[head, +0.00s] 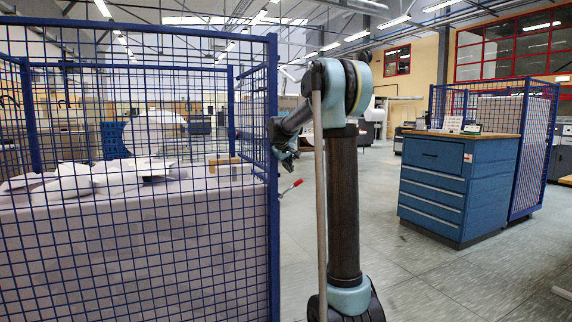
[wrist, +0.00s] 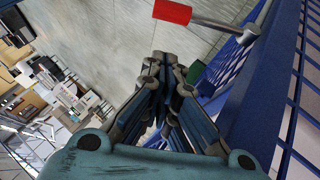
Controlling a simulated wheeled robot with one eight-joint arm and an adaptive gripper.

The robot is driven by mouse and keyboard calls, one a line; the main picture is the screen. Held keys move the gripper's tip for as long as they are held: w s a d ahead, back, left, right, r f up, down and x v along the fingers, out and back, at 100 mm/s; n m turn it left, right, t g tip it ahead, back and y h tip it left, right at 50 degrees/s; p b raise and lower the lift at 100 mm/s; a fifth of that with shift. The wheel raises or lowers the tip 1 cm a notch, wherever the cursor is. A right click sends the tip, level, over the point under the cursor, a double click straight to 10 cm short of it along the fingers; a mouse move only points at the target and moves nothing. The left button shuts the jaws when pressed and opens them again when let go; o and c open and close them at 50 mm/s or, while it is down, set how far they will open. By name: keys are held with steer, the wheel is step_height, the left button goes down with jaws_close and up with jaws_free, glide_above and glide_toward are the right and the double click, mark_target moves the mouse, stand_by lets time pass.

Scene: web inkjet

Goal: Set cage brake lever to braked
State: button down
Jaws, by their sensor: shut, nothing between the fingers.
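The cage brake lever shows in the head view as a small red grip (head: 292,186) on a short rod at the right side of the blue mesh cage (head: 273,105). In the wrist view the red grip (wrist: 172,11) is at the top edge, on a metal rod (wrist: 215,25) that runs right to the blue cage frame (wrist: 262,90). My gripper (wrist: 165,58) is shut and empty, its fingertips below the red grip in the picture and apart from it. In the head view my gripper (head: 287,160) is beside the cage, just above the lever, partly hidden by my arm.
Inside the cage is a pale block topped with white bags (head: 110,178). A blue drawer cabinet (head: 455,190) and another blue mesh cage (head: 527,150) stand at the right. The grey floor (head: 420,270) between my arm and the cabinet is clear.

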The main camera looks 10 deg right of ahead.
mark_target(291, 188)
steer(key=shift+d+f, duration=0.6)
steer(key=shift+f, duration=0.4)
steer(key=shift+d+f, duration=0.6)
steer(key=shift+f, duration=0.35)
steer(key=shift+a, duration=0.15)
